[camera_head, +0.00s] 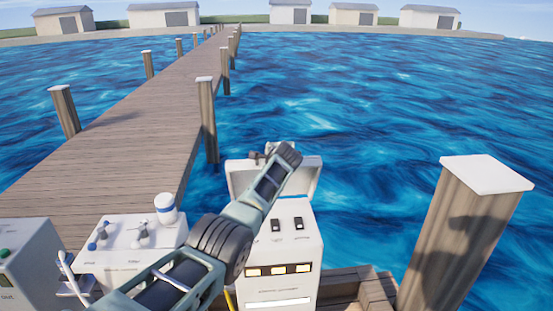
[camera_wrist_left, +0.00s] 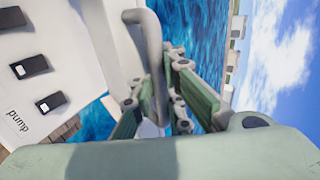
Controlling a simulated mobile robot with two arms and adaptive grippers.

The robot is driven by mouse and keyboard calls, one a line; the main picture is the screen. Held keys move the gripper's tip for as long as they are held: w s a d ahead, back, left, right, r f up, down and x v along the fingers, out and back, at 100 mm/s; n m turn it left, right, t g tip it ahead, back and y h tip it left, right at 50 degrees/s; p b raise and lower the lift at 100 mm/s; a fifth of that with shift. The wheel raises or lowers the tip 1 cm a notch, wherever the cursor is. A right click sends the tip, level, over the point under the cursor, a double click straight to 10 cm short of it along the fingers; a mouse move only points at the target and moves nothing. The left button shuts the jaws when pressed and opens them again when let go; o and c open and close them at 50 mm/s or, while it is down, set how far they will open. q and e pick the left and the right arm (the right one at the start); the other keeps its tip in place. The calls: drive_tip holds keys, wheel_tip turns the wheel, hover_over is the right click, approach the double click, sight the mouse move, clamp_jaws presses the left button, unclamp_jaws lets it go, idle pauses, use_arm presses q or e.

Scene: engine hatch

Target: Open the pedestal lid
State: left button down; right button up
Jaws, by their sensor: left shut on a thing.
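The white pedestal (camera_head: 275,248) stands at the dock edge, with switches on its sloped face. The switch marked pump also shows in the left wrist view (camera_wrist_left: 49,102). Its white lid (camera_head: 308,180) stands raised at the back of the top, its rim visible behind my arm. My left gripper (camera_wrist_left: 160,95) is shut on the lid's grey handle (camera_wrist_left: 149,45), which runs between its fingers in the wrist view. In the head view my left arm crosses in front of the pedestal and lid, hiding part of both. My right gripper is not in view.
A white console (camera_head: 132,245) with blue-handled valves and a blue-banded cylinder (camera_head: 165,208) stands left of the pedestal. Another box with a green button (camera_head: 25,265) is further left. A thick wooden post (camera_head: 465,235) rises at the right. Open water lies behind.

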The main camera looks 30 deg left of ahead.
use_arm(q)
drive_tip(key=shift+w+r, duration=0.1)
drive_tip(key=shift+r, duration=0.2)
drive_tip(key=c, duration=1.8)
unclamp_jaws()
drive_tip(key=shift+d, duration=0.15)
drive_tip(key=shift+s, duration=0.2)
drive_tip(key=shift+f, duration=0.15)
drive_tip(key=v, duration=1.2)
drive_tip(key=shift+f, duration=0.1)
